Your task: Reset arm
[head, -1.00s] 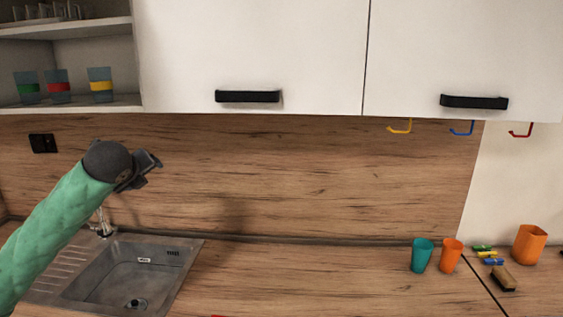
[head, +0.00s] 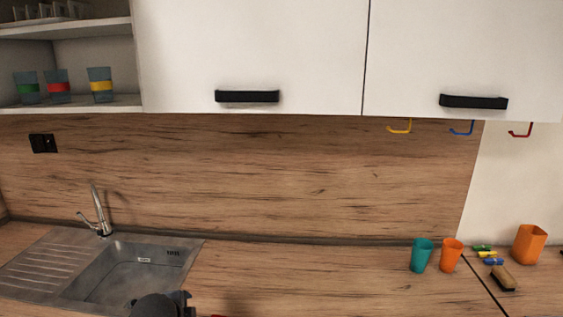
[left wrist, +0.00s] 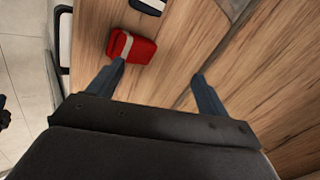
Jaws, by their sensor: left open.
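My left gripper (left wrist: 158,85) shows in the left wrist view with its two fingers spread apart and nothing between them. It is above the wooden counter, with a red object (left wrist: 132,47) with a pale strip partly behind its left finger. I cannot tell whether they touch. In the head view only the dark top of my left wrist shows at the bottom edge, in front of the sink; its fingertips are not clear there. My right gripper is in neither view.
The sink (head: 95,270) with its tap (head: 97,212) is at left. A teal cup (head: 421,255), an orange cup (head: 451,255), a larger orange container (head: 529,244) and a brush (head: 503,278) stand at right. White cabinets (head: 250,50) hang above. The middle counter (head: 310,280) is mostly clear.

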